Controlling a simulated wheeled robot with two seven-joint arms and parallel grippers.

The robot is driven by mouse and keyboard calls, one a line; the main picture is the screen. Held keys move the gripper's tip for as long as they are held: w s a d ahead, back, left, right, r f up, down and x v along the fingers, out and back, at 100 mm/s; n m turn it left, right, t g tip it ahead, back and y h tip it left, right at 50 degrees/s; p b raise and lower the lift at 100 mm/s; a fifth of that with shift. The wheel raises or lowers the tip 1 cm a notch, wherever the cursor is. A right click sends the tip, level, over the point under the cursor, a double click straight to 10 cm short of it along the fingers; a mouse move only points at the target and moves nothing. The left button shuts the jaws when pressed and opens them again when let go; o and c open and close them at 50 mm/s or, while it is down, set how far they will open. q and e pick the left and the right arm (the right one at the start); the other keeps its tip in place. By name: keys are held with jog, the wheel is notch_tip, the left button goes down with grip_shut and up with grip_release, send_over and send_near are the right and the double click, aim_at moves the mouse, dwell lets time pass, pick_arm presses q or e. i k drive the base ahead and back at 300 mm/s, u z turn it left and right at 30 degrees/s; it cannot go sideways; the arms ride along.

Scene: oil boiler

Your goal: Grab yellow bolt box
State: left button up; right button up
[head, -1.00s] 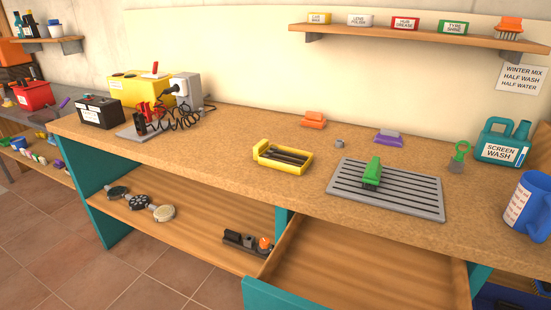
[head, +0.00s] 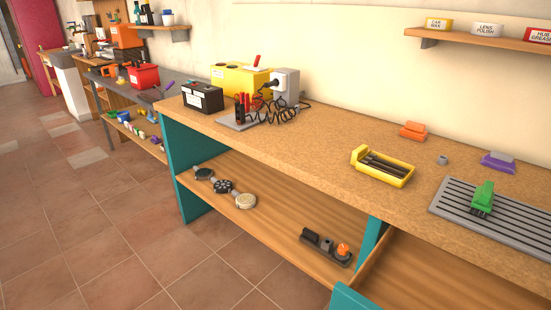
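A small open yellow box (head: 359,156) lies on the wooden workbench (head: 330,140), right of the middle in the head view. It holds dark rod-like pieces that look like bolts, too small to tell for sure. A larger yellow case (head: 228,79) stands farther left on the bench, behind a black battery (head: 202,98). Neither of my grippers is in view.
A grey ribbed mat (head: 510,222) with a green brush (head: 483,196) lies right of the yellow box. Tiled floor (head: 110,220) is clear at left. A second bench (head: 125,98) stands beyond.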

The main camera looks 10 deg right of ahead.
aim_at(382, 164)
jog(key=u, duration=0.7)
jog(key=i, duration=3)
jog(key=z, duration=1.45)
